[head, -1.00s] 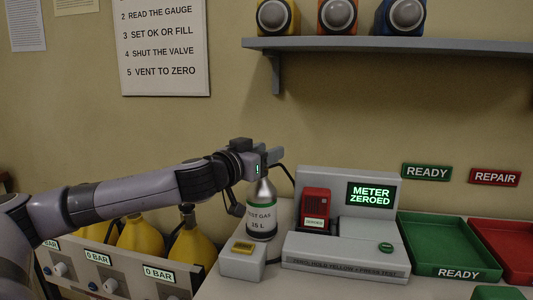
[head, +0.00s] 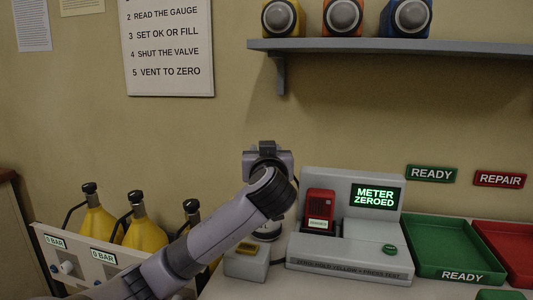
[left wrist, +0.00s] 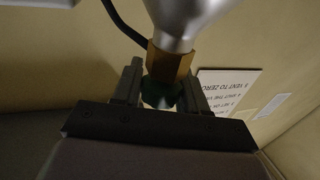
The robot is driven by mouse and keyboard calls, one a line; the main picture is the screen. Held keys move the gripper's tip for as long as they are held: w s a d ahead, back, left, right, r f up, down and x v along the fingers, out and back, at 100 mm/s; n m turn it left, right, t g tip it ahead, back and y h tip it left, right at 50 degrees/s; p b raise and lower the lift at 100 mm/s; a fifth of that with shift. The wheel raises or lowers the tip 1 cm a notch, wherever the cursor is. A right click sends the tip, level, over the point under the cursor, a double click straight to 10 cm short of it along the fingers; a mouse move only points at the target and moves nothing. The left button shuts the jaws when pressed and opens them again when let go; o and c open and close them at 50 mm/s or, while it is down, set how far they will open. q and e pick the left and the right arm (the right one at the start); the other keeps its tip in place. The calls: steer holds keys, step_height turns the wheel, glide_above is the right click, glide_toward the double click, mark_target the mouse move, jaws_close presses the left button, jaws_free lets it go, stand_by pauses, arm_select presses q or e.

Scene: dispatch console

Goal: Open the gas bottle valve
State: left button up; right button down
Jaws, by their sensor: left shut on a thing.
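The gas bottle stands on the bench left of the meter console. In the head view my left arm hides nearly all of it, and only its dark base (head: 267,232) shows. In the left wrist view its silver shoulder (left wrist: 187,18) and brass neck (left wrist: 170,64) hang in from the top. A dark green valve knob (left wrist: 160,96) sits at the neck's end, partly hidden. My left gripper (left wrist: 162,76) is shut on this knob, one finger on each side. In the head view the wrist covers the fingers. My right gripper is not in view.
The meter console (head: 340,258) reads METER ZEROED and holds a red handset (head: 319,207). A small grey box (head: 245,262) stands in front of the bottle. Green (head: 425,258) and red (head: 510,238) trays lie to the right. Yellow bottles (head: 145,233) stand at left.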

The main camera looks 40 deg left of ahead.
arm_select(q)
steer(key=shift+a+r+n+g+y, duration=0.15)
steer(key=shift+r+n+g+y, duration=0.1)
steer(key=shift+n+g+y, duration=0.15)
steer(key=o, duration=0.8)
steer(key=shift+c, duration=0.2)
steer(key=shift+o, duration=1)
steer(key=shift+f, duration=0.15)
step_height(320, 180, up, 20)
steer(key=p, duration=0.1)
steer(key=shift+p, duration=0.4)
